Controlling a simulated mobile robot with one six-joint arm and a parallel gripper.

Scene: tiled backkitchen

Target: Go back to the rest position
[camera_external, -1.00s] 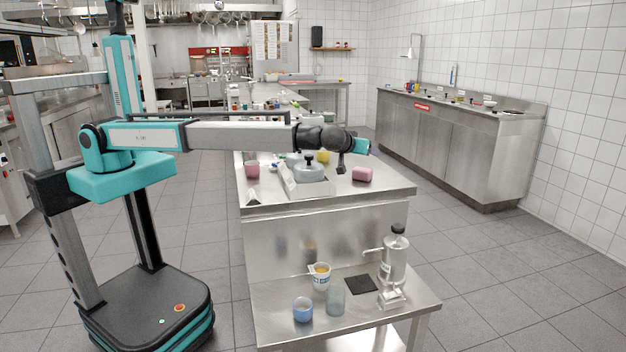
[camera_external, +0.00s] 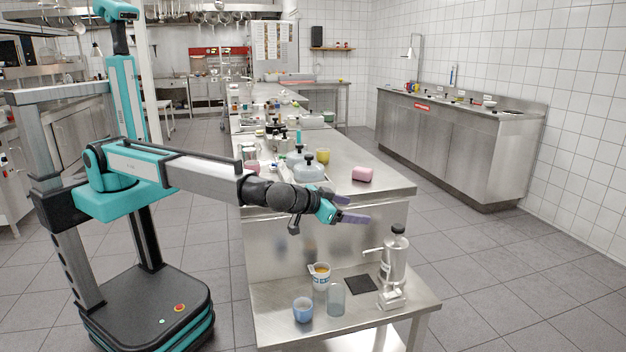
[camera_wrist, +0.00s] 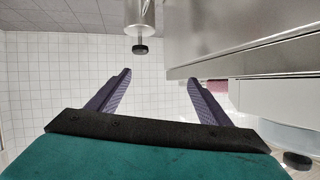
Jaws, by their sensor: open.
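My gripper (camera_external: 356,208) is open and empty, with purple fingers spread apart. In the external view it is in front of the steel counter's front edge, above the lower shelf, pointing right. In the wrist view the two fingers of my gripper (camera_wrist: 158,92) stand wide apart with nothing between them. My arm reaches right from its column and slopes slightly down.
A pink block (camera_external: 362,174) and lidded containers (camera_external: 309,168) are on the steel counter (camera_external: 385,187).

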